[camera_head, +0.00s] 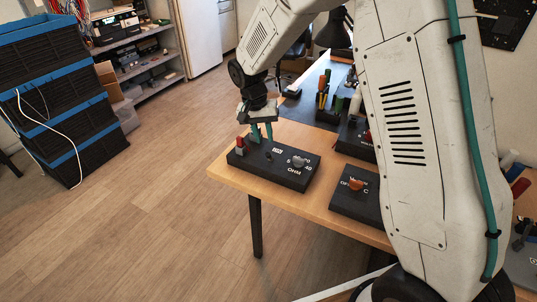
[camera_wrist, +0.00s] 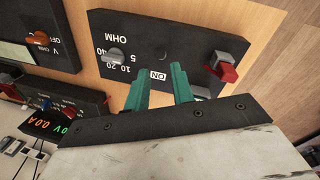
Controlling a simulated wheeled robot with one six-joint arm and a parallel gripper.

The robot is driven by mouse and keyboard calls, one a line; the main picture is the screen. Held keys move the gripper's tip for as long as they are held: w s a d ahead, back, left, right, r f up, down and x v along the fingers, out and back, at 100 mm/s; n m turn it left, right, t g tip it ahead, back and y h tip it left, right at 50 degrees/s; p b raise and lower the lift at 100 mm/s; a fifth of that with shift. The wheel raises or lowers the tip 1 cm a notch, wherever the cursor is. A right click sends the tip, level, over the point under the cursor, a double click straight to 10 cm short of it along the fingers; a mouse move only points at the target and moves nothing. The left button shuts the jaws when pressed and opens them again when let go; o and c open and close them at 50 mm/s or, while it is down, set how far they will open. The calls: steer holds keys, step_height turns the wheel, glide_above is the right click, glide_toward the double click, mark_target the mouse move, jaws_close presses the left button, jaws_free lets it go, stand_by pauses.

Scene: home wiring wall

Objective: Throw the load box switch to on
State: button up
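My gripper (camera_head: 262,140) points down over the box's back left part. Its two teal fingers (camera_wrist: 162,76) are apart, with a gap between them and nothing seen held. Contact cannot be told.
A second black box with an orange knob (camera_head: 356,184) stands right of the load box. In the wrist view, a unit with lit digits (camera_wrist: 48,121) stands at lower left. Tools stand on a dark mat behind. Floor left of the table is clear.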

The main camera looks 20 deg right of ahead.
mark_target(268, 154)
steer(key=f, duration=0.2)
steer(key=d+f, duration=0.1)
steer(key=f, duration=0.5)
steer(key=shift+s+d, duration=0.15)
steer(key=shift+s, duration=0.15)
jaws_close()
